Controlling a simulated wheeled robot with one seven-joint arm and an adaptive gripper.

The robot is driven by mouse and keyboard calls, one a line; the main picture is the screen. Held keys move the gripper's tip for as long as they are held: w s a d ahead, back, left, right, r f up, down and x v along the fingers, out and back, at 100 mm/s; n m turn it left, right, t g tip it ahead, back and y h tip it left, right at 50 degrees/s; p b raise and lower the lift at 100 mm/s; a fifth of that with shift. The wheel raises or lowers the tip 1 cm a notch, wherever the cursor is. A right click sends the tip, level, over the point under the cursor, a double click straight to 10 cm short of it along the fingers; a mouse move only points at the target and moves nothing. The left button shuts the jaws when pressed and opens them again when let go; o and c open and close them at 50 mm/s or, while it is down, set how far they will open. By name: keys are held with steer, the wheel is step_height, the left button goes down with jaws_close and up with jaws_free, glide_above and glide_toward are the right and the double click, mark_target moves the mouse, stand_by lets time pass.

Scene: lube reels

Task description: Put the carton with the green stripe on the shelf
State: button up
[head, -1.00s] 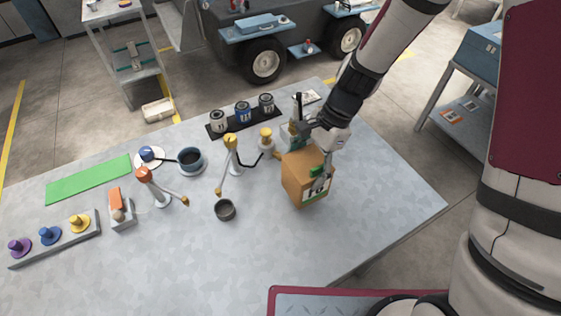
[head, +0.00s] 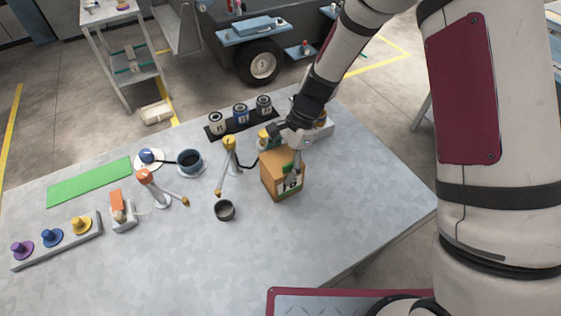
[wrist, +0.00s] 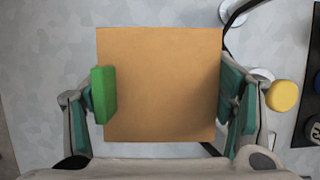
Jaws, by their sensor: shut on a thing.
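The orange-brown carton (head: 277,174) is over the right part of the table in the head view. Its front label carries dark marks and a green stripe near the bottom. My gripper (head: 288,158) is shut on it from above. In the wrist view the carton's flat top (wrist: 160,70) fills the space between the fingers (wrist: 163,97), with a bright green patch at the left finger. I cannot tell whether the carton's base touches the table. A light rack with shelves (head: 126,54) stands on the floor at upper left; I cannot tell if it is the task's shelf.
On the table (head: 190,260), a small dark bowl (head: 225,211), a yellow-topped stand (head: 229,150) and a cup (head: 190,160) are left of the carton. Several cans (head: 241,114) stand behind. A green mat (head: 90,181) lies at left. The front middle is clear.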

steer(key=o, duration=1.5)
steer(key=shift+f, duration=0.1)
steer(key=b+v, duration=0.1)
steer(key=v, duration=1.1)
steer(key=shift+b, duration=0.35)
